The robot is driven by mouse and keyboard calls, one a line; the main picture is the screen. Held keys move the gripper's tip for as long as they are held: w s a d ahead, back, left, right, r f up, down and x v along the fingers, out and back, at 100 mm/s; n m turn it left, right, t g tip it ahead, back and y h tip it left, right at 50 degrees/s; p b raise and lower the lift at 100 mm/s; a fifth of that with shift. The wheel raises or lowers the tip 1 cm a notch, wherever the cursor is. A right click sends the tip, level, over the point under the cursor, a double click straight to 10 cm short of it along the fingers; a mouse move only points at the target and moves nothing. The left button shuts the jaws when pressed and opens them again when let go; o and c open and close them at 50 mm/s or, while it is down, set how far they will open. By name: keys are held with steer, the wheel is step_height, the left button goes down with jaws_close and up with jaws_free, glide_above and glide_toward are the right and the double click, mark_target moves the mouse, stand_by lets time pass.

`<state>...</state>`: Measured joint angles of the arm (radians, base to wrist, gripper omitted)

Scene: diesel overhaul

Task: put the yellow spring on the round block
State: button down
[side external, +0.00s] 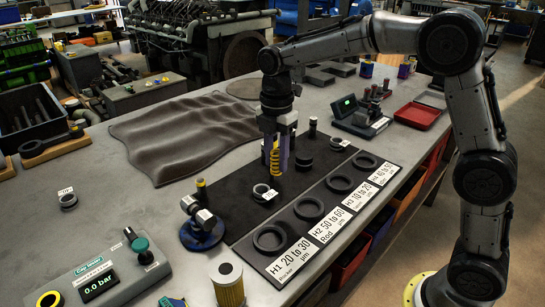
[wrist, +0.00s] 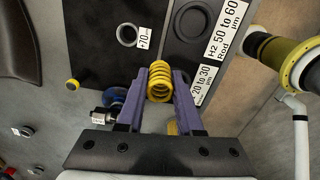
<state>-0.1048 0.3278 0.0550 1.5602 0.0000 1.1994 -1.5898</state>
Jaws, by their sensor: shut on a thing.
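The yellow spring (side external: 274,158) is upright between the two purple fingers of my gripper (side external: 275,166), above the dark mat (side external: 235,180). In the wrist view the yellow coil (wrist: 159,82) sits between the fingertips (wrist: 160,74), with a finger against each side. A dark, low round piece (side external: 304,162) stands on the mat just right of the gripper; I cannot tell for sure that it is the round block. A grey ring with a white tag (side external: 263,193) lies on the mat nearer the camera, and shows in the wrist view (wrist: 127,35).
Black ring holders (side external: 270,238) line the mat's right side beside white labels (side external: 293,260). A blue-based fixture (side external: 203,230) and a yellow filter (side external: 228,285) stand at the front. A grey cloth (side external: 185,130) lies left. A red tray (side external: 418,115) is at the back right.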

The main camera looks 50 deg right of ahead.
steer(key=shift+s+n, duration=0.35)
steer(key=shift+n, duration=0.25)
steer(key=s+d+r, duration=0.2)
steer(key=d, duration=0.6)
steer(key=s+d+r, duration=0.3)
steer(key=d, duration=0.6)
glide_toward(304, 155)
steer(key=shift+s+f, duration=0.4)
steer(key=shift+s, duration=0.15)
steer(key=shift+w+d+f, duration=0.1)
steer(key=shift+w+f, duration=0.4)
steer(key=shift+f, duration=0.15)
steer(key=shift+w+f, duration=0.1)
steer(key=shift+f, duration=1.5)
steer(key=shift+f, duration=0.1)
